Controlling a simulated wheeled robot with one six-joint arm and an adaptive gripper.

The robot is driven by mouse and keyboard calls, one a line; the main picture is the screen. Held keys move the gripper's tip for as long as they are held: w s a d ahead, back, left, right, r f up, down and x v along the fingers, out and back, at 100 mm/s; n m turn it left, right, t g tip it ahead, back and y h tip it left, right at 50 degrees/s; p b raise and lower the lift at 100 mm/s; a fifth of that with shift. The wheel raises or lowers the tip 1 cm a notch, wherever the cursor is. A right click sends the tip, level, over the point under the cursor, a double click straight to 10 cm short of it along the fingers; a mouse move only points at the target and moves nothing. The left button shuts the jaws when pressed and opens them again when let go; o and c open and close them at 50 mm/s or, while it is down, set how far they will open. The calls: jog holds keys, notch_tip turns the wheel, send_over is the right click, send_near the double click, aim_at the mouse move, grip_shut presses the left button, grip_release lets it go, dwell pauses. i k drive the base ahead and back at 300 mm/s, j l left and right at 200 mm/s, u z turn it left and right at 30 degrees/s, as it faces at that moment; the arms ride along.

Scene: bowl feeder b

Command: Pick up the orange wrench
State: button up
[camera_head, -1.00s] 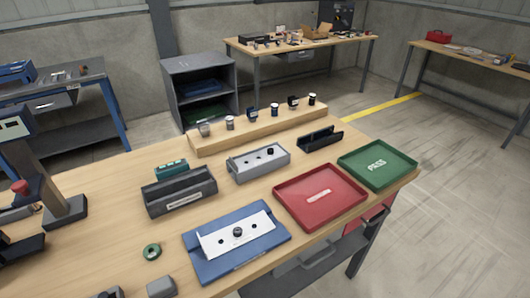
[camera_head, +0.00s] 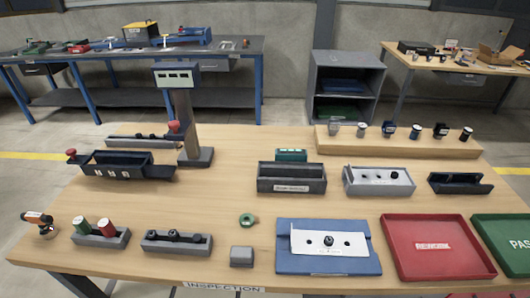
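I cannot make out a wrench shape for certain. A small tool with an orange and dark body (camera_head: 38,219) lies at the front left corner of the wooden table (camera_head: 215,215), on or beside a small tan piece. It is too small to tell whether it is the orange wrench. My gripper is not in view.
The table carries a red tray (camera_head: 437,270), a green tray (camera_head: 510,233), a blue mat (camera_head: 300,265), a dark bin (camera_head: 291,186) and a grey post (camera_head: 187,125). Behind stand a blue-legged bench (camera_head: 235,62), a grey shelf cabinet (camera_head: 343,65) and another wooden bench (camera_head: 455,65).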

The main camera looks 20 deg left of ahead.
aim_at(48, 230)
jog(key=u, duration=1.9)
jog(key=k+l+u, duration=0.1)
jog(key=k+l, duration=0.2)
jog(key=l, duration=0.2)
jog(key=u, duration=0.05)
